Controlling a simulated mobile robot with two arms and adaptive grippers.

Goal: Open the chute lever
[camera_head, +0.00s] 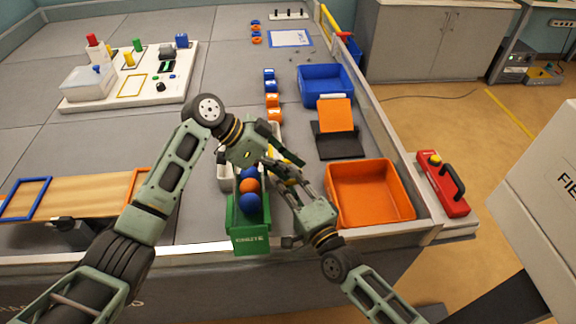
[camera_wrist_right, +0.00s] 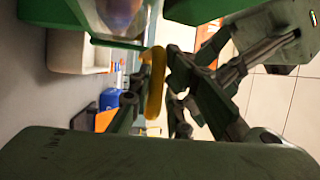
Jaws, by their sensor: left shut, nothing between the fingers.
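The green chute (camera_head: 247,222) stands at the table's front edge, holding blue and orange balls (camera_head: 249,186) in a row. A yellow lever (camera_wrist_right: 155,82) shows in the right wrist view beside the chute, between the fingers of my right gripper (camera_wrist_right: 153,108). In the head view the right gripper (camera_head: 268,167) reaches up along the chute's right side, and the arms partly hide the lever. I cannot tell whether its fingers press on the lever. My left gripper (camera_head: 292,157) is shut and empty, above the chute's far end and close to the right gripper.
An orange tray (camera_head: 372,222) lies close to the right of my right gripper. A white board (camera_head: 70,105) with shapes is at far left. The grey table's middle left is clear.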

